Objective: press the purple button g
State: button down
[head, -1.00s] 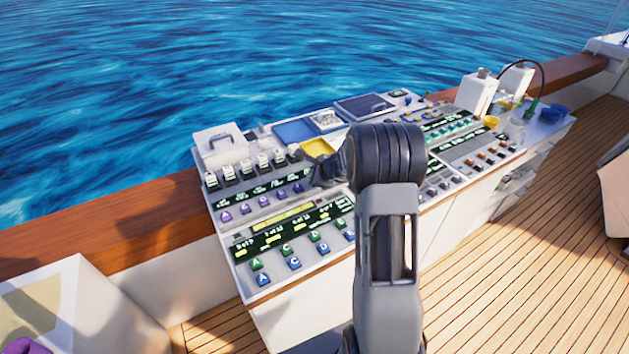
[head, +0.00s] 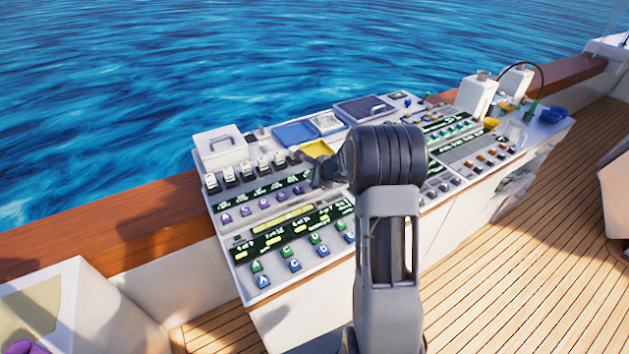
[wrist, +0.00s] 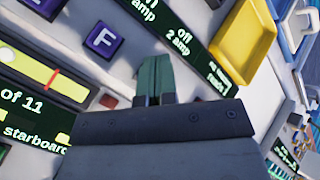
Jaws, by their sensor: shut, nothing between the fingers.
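The purple buttons stand in a row on the left part of the console, below a dark display strip; one (head: 245,211) shows in the head view. In the wrist view the purple button F (wrist: 103,40) is plain, with part of another purple button (wrist: 46,6) up and left of it. No button marked G is visible; the spot further along the row past F lies behind my gripper. My gripper (wrist: 157,82) is shut and empty, its fingertips over the panel right of and below F. I cannot tell whether they touch anything. In the head view my arm hides part of the row.
A yellow tray (wrist: 245,40) lies near the fingers, beyond the display strip. A yellow slider gauge (wrist: 35,68) is on the other side of the row. Green and blue buttons (head: 263,281) line the console's front. White containers (head: 475,95) stand at the far right.

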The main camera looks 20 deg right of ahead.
jog(key=shift+r+p, duration=0.4)
jog(key=shift+r, duration=0.35)
jog(key=shift+r+p, duration=2)
jog(key=shift+r, duration=0.5)
notch_tip(320, 180, up, 7)
jog(key=p, duration=0.5)
